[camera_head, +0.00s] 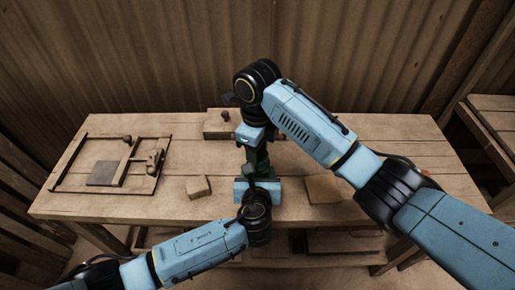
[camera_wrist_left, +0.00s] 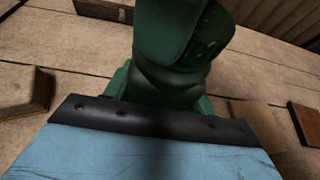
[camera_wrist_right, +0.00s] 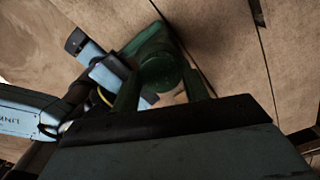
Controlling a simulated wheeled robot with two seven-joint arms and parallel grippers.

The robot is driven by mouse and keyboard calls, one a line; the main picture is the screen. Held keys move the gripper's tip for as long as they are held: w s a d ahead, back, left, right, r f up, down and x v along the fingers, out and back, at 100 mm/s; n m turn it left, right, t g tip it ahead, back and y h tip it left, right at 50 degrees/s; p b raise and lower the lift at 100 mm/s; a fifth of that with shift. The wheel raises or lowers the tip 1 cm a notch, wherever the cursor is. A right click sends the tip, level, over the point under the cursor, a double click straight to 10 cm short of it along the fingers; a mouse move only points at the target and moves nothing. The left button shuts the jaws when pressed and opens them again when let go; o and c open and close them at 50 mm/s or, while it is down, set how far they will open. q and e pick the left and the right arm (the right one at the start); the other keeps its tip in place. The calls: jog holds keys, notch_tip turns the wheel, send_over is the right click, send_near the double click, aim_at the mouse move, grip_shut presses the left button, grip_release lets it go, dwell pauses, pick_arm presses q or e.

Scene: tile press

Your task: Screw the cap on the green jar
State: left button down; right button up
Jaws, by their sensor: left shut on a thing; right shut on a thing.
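The green jar (camera_head: 261,160) stands near the middle of the wooden table, partly hidden by my grippers in the head view. My left gripper (camera_head: 258,178) is shut on the jar from the front, low down. In the left wrist view the dark green jar (camera_wrist_left: 175,85) rises between the fingers. My right gripper (camera_head: 250,153) comes from above and is shut on a round dark green piece (camera_wrist_right: 160,72) at the jar's top, which looks like the cap. The seam between cap and jar is hidden, so I cannot tell how they meet.
A wooden frame (camera_head: 62,160) with a grey slab lies at the left. A small wood block (camera_head: 198,187) is left of the jar, and a flat square piece (camera_head: 322,188) is right of it. A wooden box (camera_head: 216,126) with a dark knob stands behind. The table's right part is clear.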

jog(key=shift+m, duration=0.8)
jog(key=o, duration=1)
jog(key=shift+c, duration=0.2)
jog(key=shift+r, duration=2.25)
jog(key=shift+c, duration=0.5)
